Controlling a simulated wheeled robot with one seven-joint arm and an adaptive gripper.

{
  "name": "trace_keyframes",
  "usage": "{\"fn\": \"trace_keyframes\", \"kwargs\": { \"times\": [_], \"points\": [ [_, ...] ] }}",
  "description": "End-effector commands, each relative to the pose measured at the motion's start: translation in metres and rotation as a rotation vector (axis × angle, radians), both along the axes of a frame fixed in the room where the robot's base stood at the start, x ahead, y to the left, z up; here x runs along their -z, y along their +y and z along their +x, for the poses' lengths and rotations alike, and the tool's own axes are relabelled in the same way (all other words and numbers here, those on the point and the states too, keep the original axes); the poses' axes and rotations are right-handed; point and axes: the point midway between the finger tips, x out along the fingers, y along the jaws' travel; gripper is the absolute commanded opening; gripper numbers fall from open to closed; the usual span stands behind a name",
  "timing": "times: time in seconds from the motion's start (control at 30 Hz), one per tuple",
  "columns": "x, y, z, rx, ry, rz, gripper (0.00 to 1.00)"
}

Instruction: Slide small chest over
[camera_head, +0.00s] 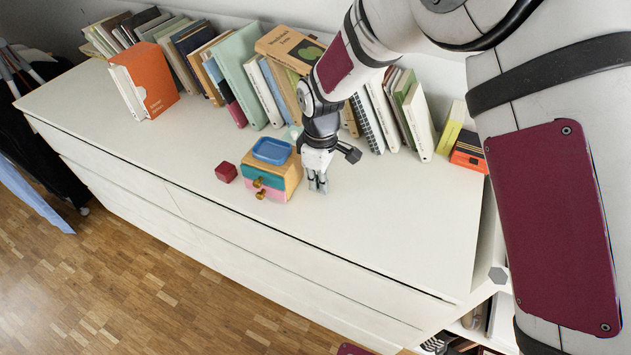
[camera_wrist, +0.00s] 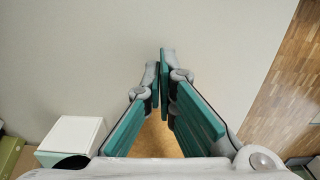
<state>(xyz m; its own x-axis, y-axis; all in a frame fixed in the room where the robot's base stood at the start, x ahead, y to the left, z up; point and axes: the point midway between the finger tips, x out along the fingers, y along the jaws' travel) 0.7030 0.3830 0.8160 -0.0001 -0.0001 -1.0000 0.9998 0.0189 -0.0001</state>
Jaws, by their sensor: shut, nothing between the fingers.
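The small chest (camera_head: 291,177) stands on the white dresser top in the head view, with a wooden body, a teal upper drawer front, a pink lower one and small brass-coloured knobs. Both drawers look closed. A blue tray (camera_head: 271,150) sits on top of it. My gripper (camera_head: 318,186) is just right of the chest, pointing down, low over the dresser top; I cannot tell whether it touches the chest. In the wrist view my gripper (camera_wrist: 164,62) has its teal-padded fingers together at the tips and empty. A wooden-brown patch, probably the chest, shows between the finger bases.
A dark red cube (camera_head: 226,172) lies left of the chest. A row of books stands behind, with an orange book (camera_head: 150,82) at the left. The dresser top (camera_head: 380,215) is clear to the right of my gripper; its front edge drops to a wooden floor (camera_head: 130,290).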

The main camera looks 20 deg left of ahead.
Motion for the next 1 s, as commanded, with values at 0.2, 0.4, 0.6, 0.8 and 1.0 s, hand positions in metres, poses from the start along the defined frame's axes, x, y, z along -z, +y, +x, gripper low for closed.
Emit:
{"fn": "trace_keyframes", "kwargs": {
  "times": [0.2,0.4,0.6,0.8,1.0],
  "points": [
    [-0.031,-0.002,0.001,0.0,-0.002,0.002,0.0],
    [-0.067,-0.002,0.002,0.001,-0.003,0.003,0.0],
    [-0.092,-0.002,0.001,0.0,-0.001,0.001,0.0],
    [-0.1,-0.002,0.001,0.0,0.0,0.0,0.0],
    [-0.118,-0.017,0.005,0.043,-0.014,0.003,0.0]
  ]
}}
